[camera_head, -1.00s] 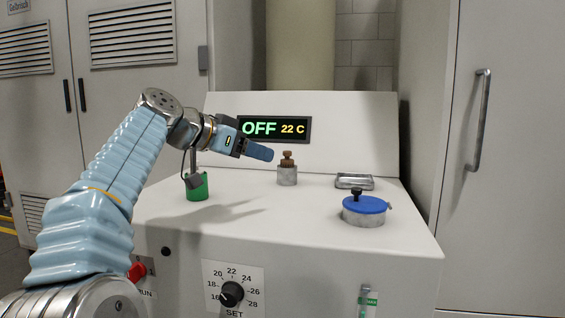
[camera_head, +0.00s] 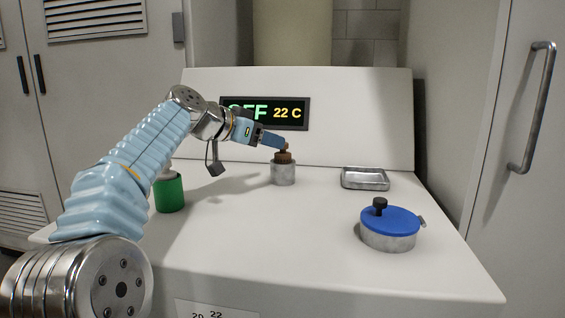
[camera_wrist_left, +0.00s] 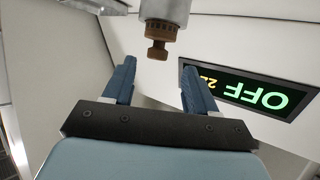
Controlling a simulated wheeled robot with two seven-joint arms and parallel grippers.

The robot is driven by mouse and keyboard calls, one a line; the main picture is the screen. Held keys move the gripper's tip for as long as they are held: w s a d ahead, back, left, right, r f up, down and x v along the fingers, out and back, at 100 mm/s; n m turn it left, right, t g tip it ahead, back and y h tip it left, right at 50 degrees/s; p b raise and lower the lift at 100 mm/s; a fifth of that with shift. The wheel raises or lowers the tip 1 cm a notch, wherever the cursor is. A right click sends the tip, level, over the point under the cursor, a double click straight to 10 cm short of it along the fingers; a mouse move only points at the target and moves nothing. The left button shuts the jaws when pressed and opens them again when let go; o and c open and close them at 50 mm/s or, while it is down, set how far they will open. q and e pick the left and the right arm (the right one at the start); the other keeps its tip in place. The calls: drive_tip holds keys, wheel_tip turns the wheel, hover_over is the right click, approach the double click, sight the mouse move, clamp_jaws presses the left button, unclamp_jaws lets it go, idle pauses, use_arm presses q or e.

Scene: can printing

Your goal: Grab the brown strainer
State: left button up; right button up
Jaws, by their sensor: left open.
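The brown strainer (camera_head: 284,157) is a small ridged piece with a knob, seated in the top of a grey metal cup (camera_head: 283,174) near the back of the white machine top. It also shows in the left wrist view (camera_wrist_left: 159,42), ahead of my fingertips and roughly midway between them. My left gripper (camera_head: 280,142) is open and empty, with its fingers pointing at the strainer's knob. In the left wrist view the two blue fingers (camera_wrist_left: 157,82) are spread apart, and the strainer is beyond them. My right gripper is not in view.
A green container (camera_head: 169,194) stands to the left under my arm. A metal tray (camera_head: 365,179) and a round tin with a blue lid (camera_head: 390,220) are to the right. A display (camera_head: 290,114) reading OFF and 22 C is on the panel behind. The middle front is clear.

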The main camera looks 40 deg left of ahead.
sight(282, 157)
use_arm(q)
drive_tip(key=p+x, duration=0.2)
drive_tip(key=x, duration=0.3)
drive_tip(key=shift+w+d, duration=0.1)
drive_tip(key=shift+d, duration=0.15)
drive_tip(key=shift+w+f, duration=0.25)
clamp_jaws()
